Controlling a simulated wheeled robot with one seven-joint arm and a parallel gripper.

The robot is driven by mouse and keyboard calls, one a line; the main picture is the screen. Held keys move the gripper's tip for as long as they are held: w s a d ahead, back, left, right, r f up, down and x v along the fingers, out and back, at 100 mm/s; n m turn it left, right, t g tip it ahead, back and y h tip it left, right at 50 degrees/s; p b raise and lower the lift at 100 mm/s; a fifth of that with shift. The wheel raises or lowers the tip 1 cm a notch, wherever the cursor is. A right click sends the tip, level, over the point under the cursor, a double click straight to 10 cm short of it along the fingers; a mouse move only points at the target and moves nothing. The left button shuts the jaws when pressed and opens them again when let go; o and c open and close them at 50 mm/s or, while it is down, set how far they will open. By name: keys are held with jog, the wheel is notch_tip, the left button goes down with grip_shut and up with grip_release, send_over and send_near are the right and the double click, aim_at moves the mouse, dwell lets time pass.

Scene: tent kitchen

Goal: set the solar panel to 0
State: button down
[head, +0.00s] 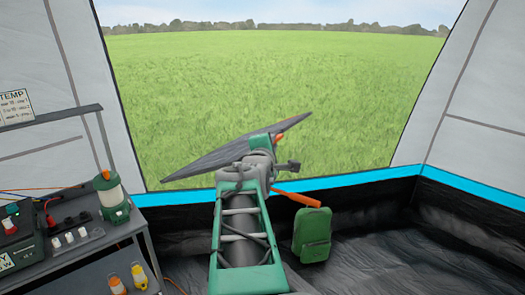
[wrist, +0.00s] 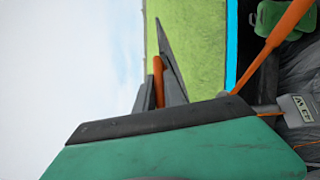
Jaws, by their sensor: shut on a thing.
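The solar panel (head: 215,157) is a thin dark sheet, seen nearly edge-on in the head view. It is tilted, with its left end low and its right end high. In the wrist view the panel (wrist: 170,50) is a narrow dark wedge against the grass. A short orange handle (wrist: 158,80) shows beside it and also at the panel's right part in the head view (head: 279,138). My gripper (wrist: 160,93) is shut on the handle. In the head view my arm hides the panel's lower middle and mount. No angle marking is readable.
A green backpack (head: 312,235) stands on the floor. A sloping orange rod (head: 297,197) shows beside my arm. Floor at right is clear.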

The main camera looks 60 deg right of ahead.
jog(key=s+f+m+h+b, duration=0.1)
jog(key=s+f+m+b, duration=0.2)
jog(key=f+b, duration=0.8)
jog(key=shift+s+f+m+t+b, duration=0.3)
jog(key=shift+t+b, duration=0.1)
jog(key=shift+b, duration=1.2)
jog(key=shift+d+f, duration=0.1)
jog(key=c, duration=1.8)
grip_release()
jog(key=o, duration=0.3)
jog(key=shift+o, duration=0.2)
jog(key=shift+r, duration=0.2)
